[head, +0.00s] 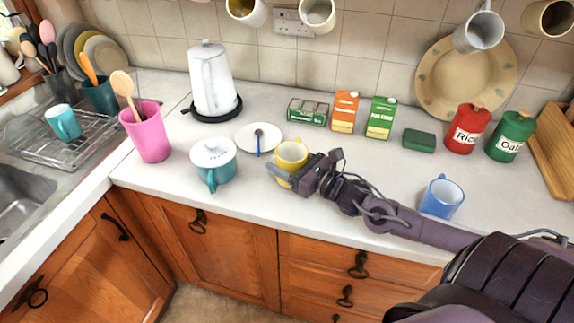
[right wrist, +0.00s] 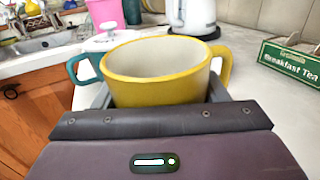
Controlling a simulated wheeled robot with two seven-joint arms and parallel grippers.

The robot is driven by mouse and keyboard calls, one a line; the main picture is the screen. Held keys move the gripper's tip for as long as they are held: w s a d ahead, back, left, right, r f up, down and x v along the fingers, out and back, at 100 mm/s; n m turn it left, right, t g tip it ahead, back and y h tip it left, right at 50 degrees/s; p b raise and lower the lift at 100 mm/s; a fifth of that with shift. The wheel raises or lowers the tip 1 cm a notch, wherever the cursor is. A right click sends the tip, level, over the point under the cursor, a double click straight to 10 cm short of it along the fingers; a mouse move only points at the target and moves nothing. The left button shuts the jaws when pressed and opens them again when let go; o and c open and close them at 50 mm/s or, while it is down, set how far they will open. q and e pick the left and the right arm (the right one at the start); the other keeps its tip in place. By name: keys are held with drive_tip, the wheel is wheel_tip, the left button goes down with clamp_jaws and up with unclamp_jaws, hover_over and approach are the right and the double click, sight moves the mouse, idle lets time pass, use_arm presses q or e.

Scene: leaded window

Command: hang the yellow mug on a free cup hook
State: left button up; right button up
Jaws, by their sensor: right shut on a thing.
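The yellow mug (head: 289,151) is upright at the middle of the counter, in front of the green and orange cartons. My right gripper (head: 284,174) comes from the right and is shut on it. In the right wrist view the mug (right wrist: 155,88) fills the space between the fingers, its open rim up and its handle (right wrist: 222,66) on the right. I cannot tell whether its base touches the counter. Mugs hang along the top edge: cream (head: 246,11), white (head: 318,14), grey (head: 480,30) and brown (head: 548,17). The hooks are mostly out of frame. My left gripper is not in view.
A teal teapot with a white lid (head: 213,160) and a saucer with a spoon (head: 245,139) are left of the mug. A kettle (head: 211,85) stands behind. Cartons (head: 344,112), a tea box (head: 307,112) and canisters (head: 467,129) line the back.

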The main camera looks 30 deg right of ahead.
drive_tip(key=shift+f, duration=0.95)
drive_tip(key=shift+f, duration=0.15)
drive_tip(key=o, duration=1.3)
